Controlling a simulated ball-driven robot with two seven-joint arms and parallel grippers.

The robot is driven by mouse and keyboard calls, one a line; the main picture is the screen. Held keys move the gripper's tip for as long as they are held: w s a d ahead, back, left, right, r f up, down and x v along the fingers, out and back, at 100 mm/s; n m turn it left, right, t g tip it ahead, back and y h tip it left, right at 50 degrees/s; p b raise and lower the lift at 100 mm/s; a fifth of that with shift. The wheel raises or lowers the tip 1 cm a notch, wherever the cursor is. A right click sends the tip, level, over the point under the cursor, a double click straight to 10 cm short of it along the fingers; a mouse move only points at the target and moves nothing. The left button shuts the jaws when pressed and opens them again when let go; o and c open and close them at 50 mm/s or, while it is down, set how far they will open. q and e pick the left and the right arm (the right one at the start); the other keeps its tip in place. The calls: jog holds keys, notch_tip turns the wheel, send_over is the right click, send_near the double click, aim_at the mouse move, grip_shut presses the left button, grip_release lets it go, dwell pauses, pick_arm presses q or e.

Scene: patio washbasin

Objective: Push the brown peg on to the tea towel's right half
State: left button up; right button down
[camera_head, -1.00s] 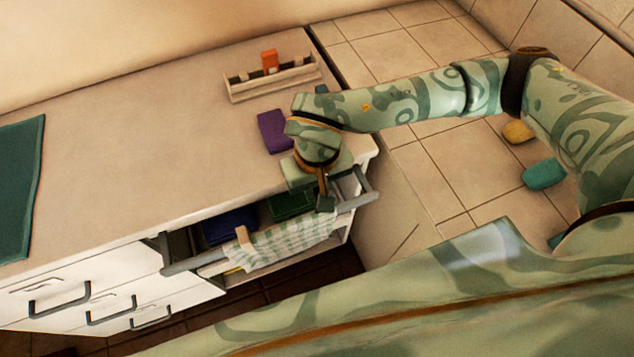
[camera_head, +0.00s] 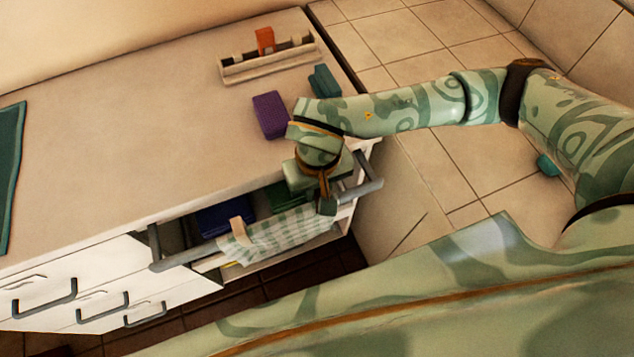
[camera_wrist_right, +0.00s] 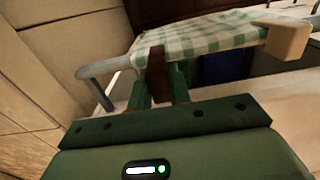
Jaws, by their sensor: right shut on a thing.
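The green-and-white checked tea towel (camera_head: 268,238) hangs over a grey rail at the open drawer front; it also shows in the wrist view (camera_wrist_right: 205,35). A light tan peg (camera_head: 240,232) sits on the towel's left end, seen in the wrist view (camera_wrist_right: 288,41) at right. My right gripper (camera_head: 326,203) is at the towel's right end. In the wrist view it (camera_wrist_right: 160,85) is shut on the brown peg (camera_wrist_right: 156,72), which overlaps the towel's edge. How far the peg is on the cloth I cannot tell. My left gripper is not in view.
The open drawer holds a blue item (camera_head: 222,217) and a green item (camera_head: 285,196). On the counter are a purple box (camera_head: 270,115), a teal box (camera_head: 324,81) and a wooden caddy (camera_head: 268,65) with an orange item. The grey rail end (camera_head: 366,190) sticks out right of my gripper.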

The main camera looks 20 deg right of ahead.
jog(key=shift+f+b, duration=0.75)
jog(key=shift+f, duration=0.8)
jog(key=c, duration=1.2)
grip_release()
notch_tip(320, 180, up, 16)
jog(key=p, duration=0.3)
jog(key=shift+r, duration=0.1)
